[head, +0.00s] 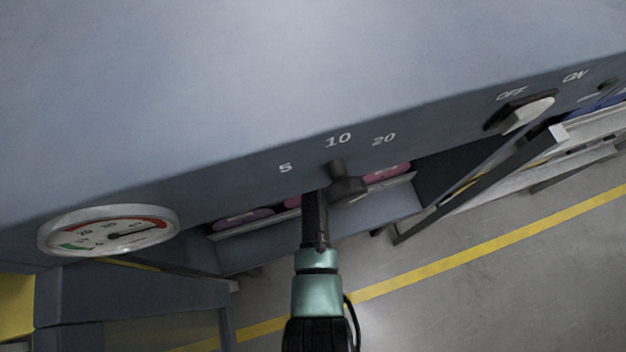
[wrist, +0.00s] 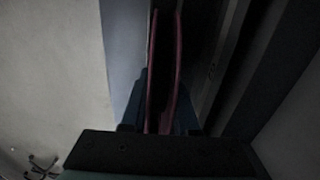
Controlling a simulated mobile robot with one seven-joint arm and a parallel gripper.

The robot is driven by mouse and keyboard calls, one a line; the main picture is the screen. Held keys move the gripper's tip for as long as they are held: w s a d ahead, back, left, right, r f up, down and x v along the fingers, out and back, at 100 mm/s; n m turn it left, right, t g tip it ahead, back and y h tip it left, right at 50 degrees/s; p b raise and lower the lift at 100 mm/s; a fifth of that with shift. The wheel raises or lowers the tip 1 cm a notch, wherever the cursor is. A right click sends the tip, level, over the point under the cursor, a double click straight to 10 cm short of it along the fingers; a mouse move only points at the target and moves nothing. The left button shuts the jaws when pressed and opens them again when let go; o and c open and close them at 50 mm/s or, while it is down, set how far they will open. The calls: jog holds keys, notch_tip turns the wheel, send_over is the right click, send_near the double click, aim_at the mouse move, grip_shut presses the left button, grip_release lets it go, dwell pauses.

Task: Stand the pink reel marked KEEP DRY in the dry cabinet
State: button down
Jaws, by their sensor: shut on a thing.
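In the wrist view a dull pink reel (wrist: 176,80) shows edge-on, its two thin flanges upright in the picture. My gripper (wrist: 162,102) is shut on it, one finger on each side. No KEEP DRY marking is readable. The dry cabinet (head: 270,110) is a blue-grey box filling the upper head view. My arm reaches in at its front under the dial knob, and the fingertips are hidden there. Pink or purple reel parts show inside, left of my arm (head: 243,218) and right of it (head: 388,173). I cannot tell which part belongs to the held reel.
A dial knob (head: 346,188) sticks out just above my arm. A round gauge (head: 108,230) is at left and an OFF/ON switch (head: 527,114) at right. A dark-framed open door (head: 470,186) stands to the right. The grey floor (head: 480,285) with a yellow line is clear.

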jog(key=shift+f, duration=0.25)
jog(key=shift+c, duration=1.4)
grip_release()
jog(key=shift+r, duration=0.1)
notch_tip(320, 180, up, 8)
jog(key=p, duration=0.8)
jog(key=shift+s, duration=0.1)
